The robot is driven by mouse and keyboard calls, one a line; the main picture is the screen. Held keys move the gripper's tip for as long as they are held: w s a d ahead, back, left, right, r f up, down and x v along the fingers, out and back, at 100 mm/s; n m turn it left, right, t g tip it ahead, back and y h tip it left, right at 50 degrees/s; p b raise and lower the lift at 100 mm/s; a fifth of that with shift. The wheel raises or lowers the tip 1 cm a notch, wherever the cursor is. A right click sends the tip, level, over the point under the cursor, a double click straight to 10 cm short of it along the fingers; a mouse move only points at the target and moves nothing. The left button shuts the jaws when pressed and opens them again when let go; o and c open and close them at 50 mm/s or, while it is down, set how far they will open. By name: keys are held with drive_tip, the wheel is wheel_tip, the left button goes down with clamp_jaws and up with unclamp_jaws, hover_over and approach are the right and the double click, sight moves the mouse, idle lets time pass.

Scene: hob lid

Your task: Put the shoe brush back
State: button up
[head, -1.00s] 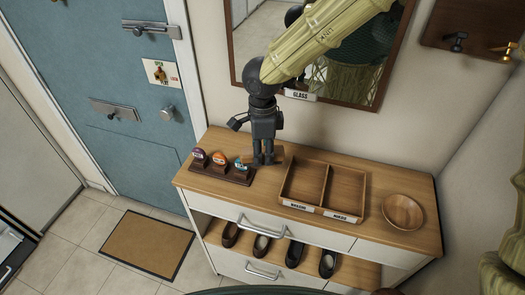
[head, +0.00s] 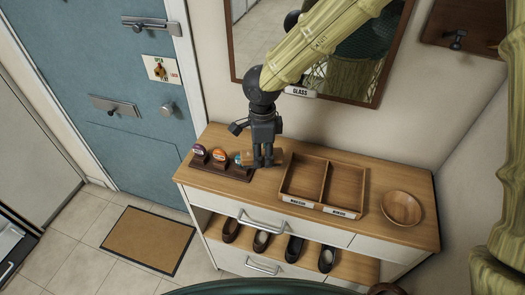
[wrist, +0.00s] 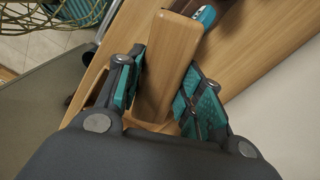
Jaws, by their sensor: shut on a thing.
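The shoe brush (wrist: 168,68) shows in the wrist view as a long, smooth wooden block between my fingers. In the head view its wooden end (head: 276,158) sticks out to the right of the fingers, low over the dresser top. My gripper (head: 262,163) points down and is shut on it; the wrist view shows a finger pad on each side of the block (wrist: 157,98). The bristles are hidden. A wooden tray (head: 323,184) with two empty compartments stands just right of my gripper, labels on its front edge.
A dark rack (head: 222,169) with several round tins stands close left of my gripper. A wooden bowl (head: 401,208) sits at the right end of the dresser top (head: 372,240). Shoes (head: 294,249) line the shelf below. A mirror (head: 352,92) hangs behind my arm.

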drive_tip(key=o, duration=1.1)
drive_tip(key=shift+r, duration=0.15)
drive_tip(key=shift+r, duration=0.25)
wheel_tip(320, 180, up, 3)
drive_tip(key=shift+f+p, duration=0.1)
drive_tip(key=shift+p, duration=1.05)
drive_tip(key=shift+r+p, duration=3.35)
drive_tip(key=shift+r, duration=1.45)
